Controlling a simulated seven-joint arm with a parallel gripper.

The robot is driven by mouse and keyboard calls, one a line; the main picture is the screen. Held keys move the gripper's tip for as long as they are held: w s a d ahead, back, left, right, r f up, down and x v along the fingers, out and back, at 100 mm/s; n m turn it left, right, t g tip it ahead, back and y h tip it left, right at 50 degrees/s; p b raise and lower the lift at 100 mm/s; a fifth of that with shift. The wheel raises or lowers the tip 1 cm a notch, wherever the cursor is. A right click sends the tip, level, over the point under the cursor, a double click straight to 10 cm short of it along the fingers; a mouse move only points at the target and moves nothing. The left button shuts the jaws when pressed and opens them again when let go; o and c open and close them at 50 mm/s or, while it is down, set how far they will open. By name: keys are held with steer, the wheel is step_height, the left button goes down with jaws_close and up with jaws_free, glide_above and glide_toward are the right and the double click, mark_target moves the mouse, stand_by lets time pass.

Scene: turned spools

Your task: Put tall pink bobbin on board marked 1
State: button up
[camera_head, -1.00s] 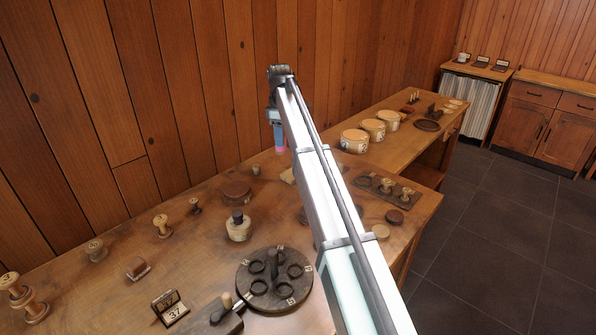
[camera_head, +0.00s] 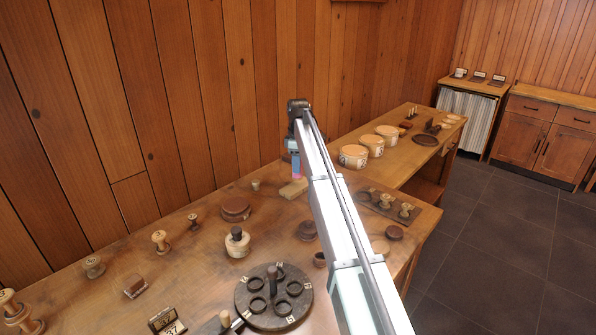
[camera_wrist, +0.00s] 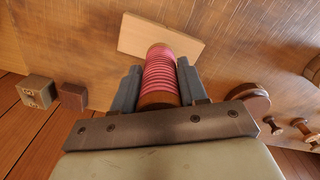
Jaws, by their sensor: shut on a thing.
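The tall pink bobbin (camera_wrist: 160,72) has a ribbed pink winding and brown wooden ends. My gripper (camera_wrist: 158,82) is shut on it, one grey finger on each side. In the head view the pink of the bobbin (camera_head: 297,171) shows just below my gripper (camera_head: 294,158). A pale wooden board (camera_head: 292,189) lies on the bench below, and in the wrist view this board (camera_wrist: 178,42) shows just past the bobbin's far end. The bobbin appears to be above the board; the gap is hard to judge. No number is readable on the board.
A small pale cup (camera_head: 256,185) and a round brown lid (camera_head: 235,208) are left of the board. A dark rack (camera_head: 372,190) with spools lies to the right, partly behind my arm. Lidded tubs (camera_head: 353,157) stand further back. A dark turntable (camera_head: 273,305) is in front.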

steer(key=shift+f, duration=1.45)
steer(key=shift+f, duration=0.2)
steer(key=o, duration=1.1)
step_height(320, 180, up, 12)
steer(key=shift+r, duration=0.2)
